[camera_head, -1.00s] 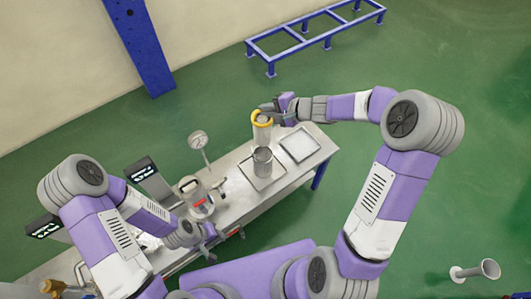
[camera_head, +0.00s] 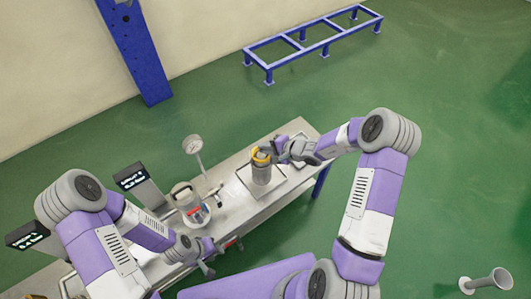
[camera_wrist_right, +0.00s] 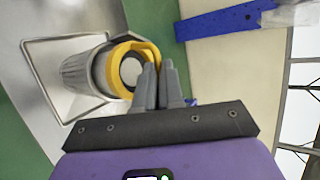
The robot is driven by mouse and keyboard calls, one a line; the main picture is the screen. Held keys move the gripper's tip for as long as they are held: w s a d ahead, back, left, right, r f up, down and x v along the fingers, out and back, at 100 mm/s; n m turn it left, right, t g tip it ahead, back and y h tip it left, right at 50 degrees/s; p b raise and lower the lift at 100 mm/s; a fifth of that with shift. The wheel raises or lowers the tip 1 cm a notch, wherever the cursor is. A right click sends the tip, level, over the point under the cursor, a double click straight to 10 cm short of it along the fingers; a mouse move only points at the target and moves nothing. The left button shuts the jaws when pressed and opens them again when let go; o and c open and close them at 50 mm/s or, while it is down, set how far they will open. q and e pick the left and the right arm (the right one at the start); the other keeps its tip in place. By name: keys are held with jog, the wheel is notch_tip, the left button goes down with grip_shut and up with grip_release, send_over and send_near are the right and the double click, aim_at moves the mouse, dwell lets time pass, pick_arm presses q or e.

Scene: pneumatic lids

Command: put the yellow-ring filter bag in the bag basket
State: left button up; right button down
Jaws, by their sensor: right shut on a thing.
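The yellow-ring filter bag (camera_head: 261,155) shows its yellow ring at the mouth of the grey cylindrical bag basket (camera_head: 262,175). My right gripper (camera_head: 274,152) is shut on the ring's right side. In the right wrist view the ring (camera_wrist_right: 122,60) sits at the end of the ribbed grey basket (camera_wrist_right: 80,75), and my right gripper (camera_wrist_right: 157,70) grips its edge. The bag's body is hidden, apparently inside the basket; I cannot tell whether the ring is fully seated. My left gripper (camera_head: 208,262) is at the bench's front edge, its jaw opening unclear.
The basket stands on a square tray (camera_head: 246,183) on the metal bench (camera_head: 228,212). A lidded vessel (camera_head: 188,200) and a round gauge (camera_head: 192,145) stand to the left. A blue frame (camera_head: 315,45) lies beyond on open green floor.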

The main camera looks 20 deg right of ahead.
jog(key=shift+f, duration=1.4)
jog(key=shift+f+b, duration=0.1)
jog(key=shift+b, duration=0.3)
jog(key=c, duration=1.3)
grip_release()
jog(key=shift+o, duration=0.2)
